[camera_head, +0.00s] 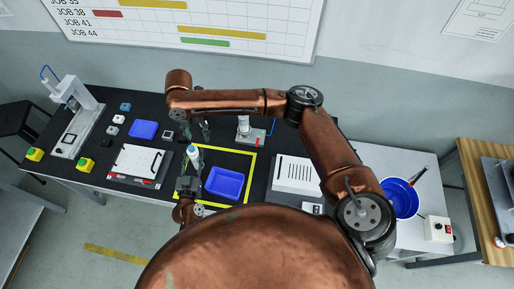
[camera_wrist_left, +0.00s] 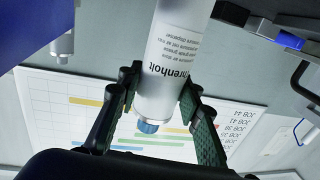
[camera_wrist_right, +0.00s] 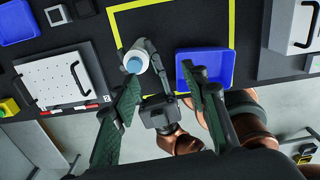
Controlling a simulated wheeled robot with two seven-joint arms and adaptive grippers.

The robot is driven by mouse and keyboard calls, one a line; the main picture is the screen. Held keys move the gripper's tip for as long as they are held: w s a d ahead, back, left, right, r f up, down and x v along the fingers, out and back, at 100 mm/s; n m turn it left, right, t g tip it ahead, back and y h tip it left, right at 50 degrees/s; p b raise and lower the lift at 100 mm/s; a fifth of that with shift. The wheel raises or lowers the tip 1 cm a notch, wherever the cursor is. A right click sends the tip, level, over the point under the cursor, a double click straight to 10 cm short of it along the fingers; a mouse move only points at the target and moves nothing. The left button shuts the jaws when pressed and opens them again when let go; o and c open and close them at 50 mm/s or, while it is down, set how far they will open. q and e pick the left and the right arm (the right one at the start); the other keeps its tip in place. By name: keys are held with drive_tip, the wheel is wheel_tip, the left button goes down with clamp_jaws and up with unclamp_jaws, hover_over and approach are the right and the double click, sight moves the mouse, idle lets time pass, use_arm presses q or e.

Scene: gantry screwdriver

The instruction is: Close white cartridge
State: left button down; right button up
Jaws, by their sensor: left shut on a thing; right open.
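The white cartridge (camera_head: 193,158) stands roughly upright in my left gripper (camera_head: 189,168), above the yellow-outlined area's left edge. The left wrist view shows the printed cartridge (camera_wrist_left: 172,65) between both fingers of the left gripper (camera_wrist_left: 160,92). A round blue piece (camera_wrist_left: 148,127) sits at its top end, and also shows from above in the right wrist view (camera_wrist_right: 134,64). I cannot tell how firmly it is seated. My right gripper (camera_wrist_right: 165,82) is open and empty, pointing down above the cartridge; its fingers are apart from it. The head view shows this gripper (camera_head: 196,132) just beyond the cartridge.
A blue tray (camera_head: 224,182) lies right of the cartridge inside the yellow outline. A white perforated plate with a handle (camera_head: 134,160) is at left. A stand with a white cylinder (camera_head: 244,128) is behind; a white handled box (camera_head: 297,174) is at right.

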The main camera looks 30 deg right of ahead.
use_arm(q)
drive_tip(key=shift+f, duration=0.25)
drive_tip(key=shift+s+f, duration=0.1)
drive_tip(key=shift+f, duration=0.1)
use_arm(e)
drive_tip(key=s+d+r+m, duration=0.1)
drive_tip(key=s+d+m, duration=0.7)
drive_tip(key=m, duration=0.6)
drive_tip(key=s+d+r+m, duration=0.1)
drive_tip(key=s+d+m, duration=0.7)
drive_tip(key=m, duration=0.7)
drive_tip(key=shift+s+d+m, duration=0.25)
drive_tip(key=shift+d+m, duration=0.05)
drive_tip(key=shift+d, duration=0.05)
drive_tip(key=shift+r, duration=0.1)
use_arm(q)
drive_tip(key=c, duration=1.8)
unclamp_jaws()
drive_tip(key=o, duration=0.5)
drive_tip(key=shift+r, duration=0.25)
